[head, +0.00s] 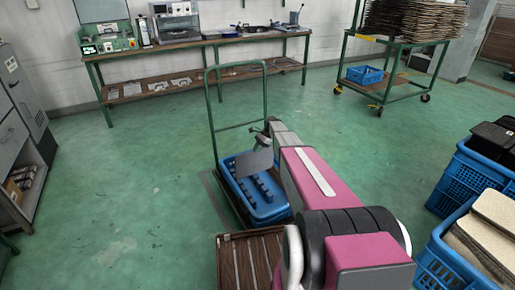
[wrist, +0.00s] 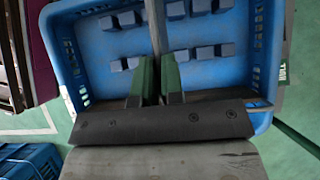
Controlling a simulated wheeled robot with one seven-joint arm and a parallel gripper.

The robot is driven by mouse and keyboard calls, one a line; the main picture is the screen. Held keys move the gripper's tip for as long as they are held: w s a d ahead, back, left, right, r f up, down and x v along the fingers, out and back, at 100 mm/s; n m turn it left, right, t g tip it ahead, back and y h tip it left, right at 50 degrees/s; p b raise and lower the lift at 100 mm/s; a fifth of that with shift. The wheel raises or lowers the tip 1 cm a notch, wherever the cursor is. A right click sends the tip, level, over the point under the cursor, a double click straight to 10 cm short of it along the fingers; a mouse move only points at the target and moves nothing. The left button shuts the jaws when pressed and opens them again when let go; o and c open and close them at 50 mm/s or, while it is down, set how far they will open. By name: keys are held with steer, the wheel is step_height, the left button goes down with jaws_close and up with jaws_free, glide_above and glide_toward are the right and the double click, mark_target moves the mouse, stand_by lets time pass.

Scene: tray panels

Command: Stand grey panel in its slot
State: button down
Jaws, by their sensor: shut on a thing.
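The grey panel (head: 252,163) shows at the far part of the blue tray (head: 268,213) in the head view. In the wrist view the panel (wrist: 154,28) is a thin grey strip, seen nearly edge-on. My gripper (wrist: 158,80), with green fingers, is shut on the panel over the tray. Rows of small blue blocks (wrist: 205,52) stand on the tray floor on both sides of the panel, with gaps between them. I cannot tell whether the panel's lower edge is clear of the blocks or between them. My arm hides the tray's right side in the head view.
The tray sits on a trolley with a green handle (head: 209,110). Blue crates (head: 463,178) stand at the right. A brown slatted thing (head: 238,262) is at the near side. A workbench (head: 200,45) lines the back wall. Open green floor (head: 120,180) lies at the left.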

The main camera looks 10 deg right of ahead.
mark_target(258, 163)
steer(key=shift+f, duration=0.2)
steer(key=shift+f, duration=3.15)
steer(key=shift+f, duration=0.2)
steer(key=shift+f, duration=2)
steer(key=c, duration=1.2)
jaws_free()
steer(key=shift+o, duration=0.2)
steer(key=v, duration=1)
steer(key=shift+d+r, duration=0.2)
steer(key=shift+r, duration=0.15)
